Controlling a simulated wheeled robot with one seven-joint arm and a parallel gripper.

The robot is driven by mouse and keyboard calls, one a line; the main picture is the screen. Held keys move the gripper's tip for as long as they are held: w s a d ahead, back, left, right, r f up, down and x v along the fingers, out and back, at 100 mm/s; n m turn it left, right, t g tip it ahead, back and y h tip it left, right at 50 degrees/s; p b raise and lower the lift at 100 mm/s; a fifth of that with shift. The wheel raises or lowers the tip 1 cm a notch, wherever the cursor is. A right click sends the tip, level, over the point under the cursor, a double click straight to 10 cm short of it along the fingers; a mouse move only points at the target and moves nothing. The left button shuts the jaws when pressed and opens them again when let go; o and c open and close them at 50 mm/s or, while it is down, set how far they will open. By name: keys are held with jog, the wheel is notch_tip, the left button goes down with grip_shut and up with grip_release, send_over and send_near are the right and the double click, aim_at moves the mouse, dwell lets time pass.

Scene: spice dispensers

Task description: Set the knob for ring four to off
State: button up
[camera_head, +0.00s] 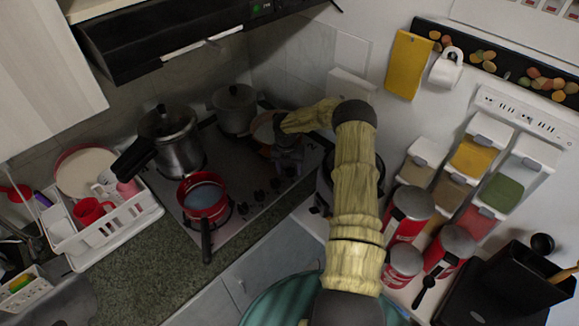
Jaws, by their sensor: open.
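The gas stovetop (222,232) stands along the left wall counter. A row of small dark knobs (259,196) runs along its right-hand front edge. Which knob belongs to ring four, and how each is turned, I cannot tell at this size. My gripper (286,169) is open and points down over the upper right end of the knob row. Its dark fingers blend with the dark hob, so whether they touch or surround a knob is unclear. The gripper hides part of that end of the row.
A red saucepan (202,196), a pressure cooker (169,139), a steel pot (236,107) and a partly hidden pan (264,130) stand on the hob. A dish rack (120,222) is at left. Red canisters (407,213) and wall spice dispensers (483,145) are right of my arm.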

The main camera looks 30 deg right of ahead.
jog(key=c, duration=1)
jog(key=shift+n, duration=0.5)
jog(key=shift+r+n+p, duration=0.1)
jog(key=shift+n+p, duration=0.2)
jog(key=shift+n, duration=0.5)
jog(key=n+p, duration=0.1)
jog(key=n, duration=0.3)
jog(key=shift+d, duration=0.1)
jog(key=n, duration=0.4)
jog(key=shift+t+p, duration=0.3)
jog(key=shift+p, duration=0.1)
jog(key=shift+d+n+p, duration=0.15)
jog(key=shift+n+p, duration=0.15)
jog(key=shift+n, duration=1.6)
